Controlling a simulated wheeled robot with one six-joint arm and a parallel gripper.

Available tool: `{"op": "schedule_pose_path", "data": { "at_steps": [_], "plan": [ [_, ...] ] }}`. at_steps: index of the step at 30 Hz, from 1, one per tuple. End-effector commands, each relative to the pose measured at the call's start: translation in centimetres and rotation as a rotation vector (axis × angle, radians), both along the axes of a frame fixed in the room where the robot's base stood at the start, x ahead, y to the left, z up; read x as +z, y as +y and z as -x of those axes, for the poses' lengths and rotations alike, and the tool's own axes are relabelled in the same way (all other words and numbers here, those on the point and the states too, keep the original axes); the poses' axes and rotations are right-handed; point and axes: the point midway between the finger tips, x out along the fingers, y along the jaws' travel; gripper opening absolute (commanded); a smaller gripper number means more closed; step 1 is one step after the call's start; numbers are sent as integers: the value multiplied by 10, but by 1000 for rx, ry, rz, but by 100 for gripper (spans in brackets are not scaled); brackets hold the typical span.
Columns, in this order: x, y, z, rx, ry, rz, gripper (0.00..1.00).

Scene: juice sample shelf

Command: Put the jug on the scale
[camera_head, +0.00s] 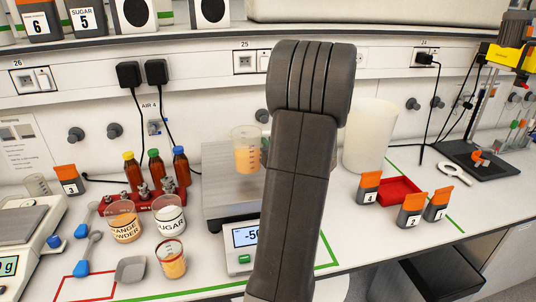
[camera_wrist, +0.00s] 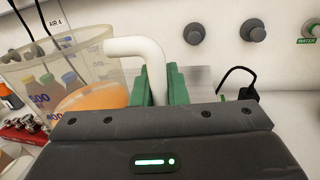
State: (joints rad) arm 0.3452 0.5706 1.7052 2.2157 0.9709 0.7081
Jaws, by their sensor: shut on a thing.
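The jug (camera_head: 247,158) is clear, with orange liquid in it, and looks upright over the back part of the scale's plate. In the wrist view the jug (camera_wrist: 88,62) is at the left, with volume marks and a white handle. My gripper (camera_wrist: 157,88) has its green fingers shut on that handle; in the head view my arm hides it. The scale (camera_head: 222,205) has a grey metal plate and a front display that reads a negative number, partly covered by my arm. Whether the jug's base touches the plate is not clear.
A red rack of brown bottles (camera_head: 150,190) and cups of orange powder (camera_head: 124,222) and sugar (camera_head: 170,215) stand left of the scale. A white cylinder (camera_head: 370,140) and a red tray (camera_head: 392,190) are to the right. The wall with sockets is close behind.

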Motion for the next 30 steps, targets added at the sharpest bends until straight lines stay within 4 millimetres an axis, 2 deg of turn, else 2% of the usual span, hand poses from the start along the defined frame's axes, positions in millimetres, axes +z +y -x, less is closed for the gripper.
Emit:
{"op": "schedule_pose_path", "data": {
  "at_steps": [9, 23, 24, 26, 27, 30],
  "plan": [
    [-36, 0, 0, 0, 1, -3, 0],
    [-43, 0, 0, 0, -2, -1, 0],
    [-42, 0, 0, 0, 0, 0, 19],
    [-42, 0, 0, 0, 0, 0, 31],
    [-42, 0, 0, 0, 0, 0, 35],
    [-42, 0, 0, 0, 0, 0, 35]
  ]
}}
